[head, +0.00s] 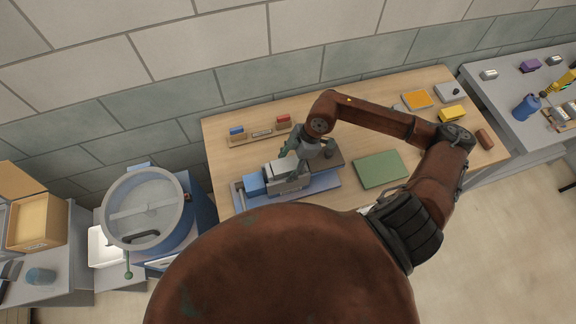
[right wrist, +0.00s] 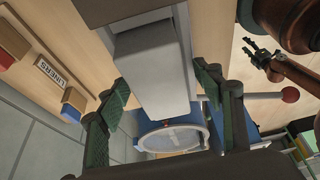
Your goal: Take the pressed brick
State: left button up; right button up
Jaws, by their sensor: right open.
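The pressed brick, a pale grey block (right wrist: 158,75), lies between the fingers of my right gripper (right wrist: 164,90) in the right wrist view. The fingers are apart, one on each side of it, and contact cannot be made out. In the head view my right gripper (head: 298,150) is over the press (head: 255,185), a blue and grey machine on the wooden table, and partly covers it. My left gripper (right wrist: 262,58) shows small at the upper right of the right wrist view, its fingers apart and empty. It is not visible in the head view.
A drum mixer (head: 148,208) stands left. A red-knobbed lever (right wrist: 289,95) shows near the right finger.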

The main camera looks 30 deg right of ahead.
jog(key=shift+c, duration=0.5)
jog(key=shift+s+f, duration=0.1)
jog(key=shift+f, duration=0.05)
grip_shut()
